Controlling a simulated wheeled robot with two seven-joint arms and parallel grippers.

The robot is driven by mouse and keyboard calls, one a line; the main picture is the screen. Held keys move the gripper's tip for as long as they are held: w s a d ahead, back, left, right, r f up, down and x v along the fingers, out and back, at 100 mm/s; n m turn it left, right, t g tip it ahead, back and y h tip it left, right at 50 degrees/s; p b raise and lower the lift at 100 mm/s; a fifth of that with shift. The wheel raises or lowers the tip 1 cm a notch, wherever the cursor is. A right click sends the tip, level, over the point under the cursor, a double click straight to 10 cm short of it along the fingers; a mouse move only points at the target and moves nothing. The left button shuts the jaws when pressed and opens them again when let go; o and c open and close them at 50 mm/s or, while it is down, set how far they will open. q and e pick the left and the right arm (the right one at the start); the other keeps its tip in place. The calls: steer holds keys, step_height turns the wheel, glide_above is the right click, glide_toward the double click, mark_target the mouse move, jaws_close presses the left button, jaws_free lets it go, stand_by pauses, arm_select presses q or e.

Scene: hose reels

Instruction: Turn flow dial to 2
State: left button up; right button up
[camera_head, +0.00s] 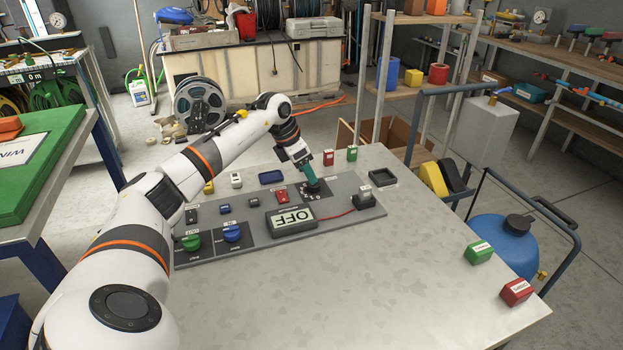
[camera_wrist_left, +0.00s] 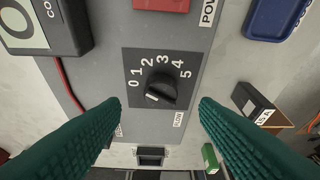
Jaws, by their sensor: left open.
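The flow dial (camera_wrist_left: 160,90) is a black round knob on a dark plate (camera_wrist_left: 135,58) numbered 0 to 5. A "FLOW" label sits beside it. Its white mark is at the lower left of the knob in the wrist view, on the side nearest 0. In the head view, my left gripper (camera_head: 309,184) reaches down over the dial plate at the panel's right part and hides most of the knob. In the left wrist view, its two teal fingers (camera_wrist_left: 157,109) are spread apart on either side of the dial, holding nothing. My right gripper is not in view.
The grey panel (camera_head: 350,220) also carries a display box reading OFF (camera_head: 291,220), a red power part (camera_head: 282,197), and green (camera_head: 191,242) and blue (camera_head: 232,233) knobs. A black socket part (camera_head: 383,178) stands to the right.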

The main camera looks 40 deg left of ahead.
arm_select(q)
steer(key=shift+x, duration=2.4)
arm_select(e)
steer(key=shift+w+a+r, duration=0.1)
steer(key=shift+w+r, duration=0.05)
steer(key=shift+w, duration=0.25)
arm_select(q)
steer(key=shift+r, duration=0.1)
steer(key=c, duration=1)
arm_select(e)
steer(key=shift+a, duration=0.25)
arm_select(q)
steer(key=shift+m, duration=0.3)
steer(key=shift+w+a+m+h+b, duration=0.1)
steer(key=shift+m+h+b, duration=0.3)
steer(key=shift+m, duration=0.4)
steer(key=shift+w+m+g+h+b, duration=0.1)
steer(key=shift+m+g+h+b, duration=0.45)
steer(key=shift+m, duration=1.25)
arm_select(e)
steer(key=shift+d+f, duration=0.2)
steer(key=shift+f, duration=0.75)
